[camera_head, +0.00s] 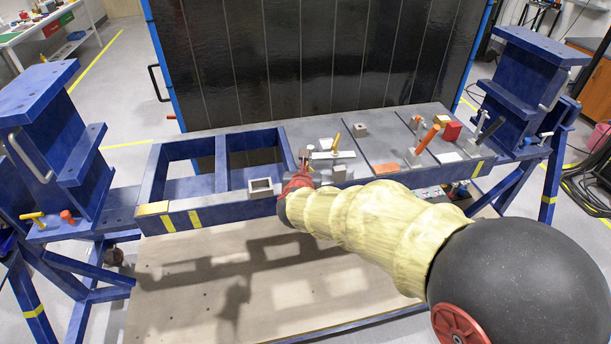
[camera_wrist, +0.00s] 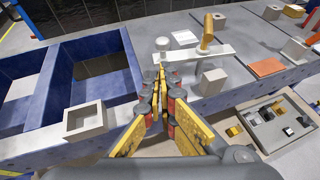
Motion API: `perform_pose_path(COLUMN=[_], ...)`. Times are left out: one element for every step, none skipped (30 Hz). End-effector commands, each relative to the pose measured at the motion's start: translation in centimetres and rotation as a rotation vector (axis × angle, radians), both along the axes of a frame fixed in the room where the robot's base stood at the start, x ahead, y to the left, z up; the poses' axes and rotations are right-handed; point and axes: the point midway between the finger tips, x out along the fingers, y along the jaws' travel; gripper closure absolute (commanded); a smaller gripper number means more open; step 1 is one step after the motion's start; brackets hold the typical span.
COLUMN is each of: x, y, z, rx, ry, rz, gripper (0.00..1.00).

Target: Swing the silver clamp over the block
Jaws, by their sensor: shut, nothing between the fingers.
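The silver clamp is a pale flat bar (camera_head: 343,155) on the jig's grey plate, with a yellow-orange handle (camera_head: 335,143) standing near its middle. The bar is not over this block. My gripper (camera_wrist: 161,72) is shut and empty, its fingertips at the bar's left end. I cannot tell whether they touch it.
A hollow grey block (camera_head: 261,187) sits on the front rail by open blue frame bays. To the right stand an orange-handled clamp (camera_head: 427,138), a red cube (camera_head: 452,130) and a dark-handled clamp (camera_head: 490,130). An orange plate (camera_head: 386,168) lies flat. Another grey block (camera_head: 360,130) is behind.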

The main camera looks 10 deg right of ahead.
Motion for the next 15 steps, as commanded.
perform_pose_path(x=[0.9,1.3,1.9,2.4,2.8,3.4,3.7,4.0,4.3,4.6,4.7,4.9,5.0,5.1,5.2], y=[-0.4,-0.6,-0.7,-0.8,-1.0,-1.1,-1.3,-1.3,-1.4,-1.5,-1.5,-1.6,-1.6,-1.6,-1.7], z=[-0.7,-0.9,-1.1,-1.0,-1.1,-1.1,-1.1,-1.2,-1.2,-1.2,-1.2,-1.2,-1.2,-1.2,-1.2], rx=[-0.001,-0.001,-0.001,0.000,0.000,0.000,0.001,0.001,0.000,0.000,0.000,0.000,0.000,0.000,0.000], ry=[0.002,0.001,0.001,-0.001,0.001,0.001,0.000,0.001,0.001,0.000,0.000,0.000,0.000,0.000,0.000], rz=[-0.003,-0.003,-0.003,-0.002,-0.002,-0.002,-0.003,-0.003,-0.002,-0.002,-0.002,-0.001,-0.001,-0.001,-0.001], gripper=[1.00,1.00,1.00,1.00,1.00,1.00,1.00,1.00,1.00,1.00,1.00,1.00,1.00,1.00,1.00])
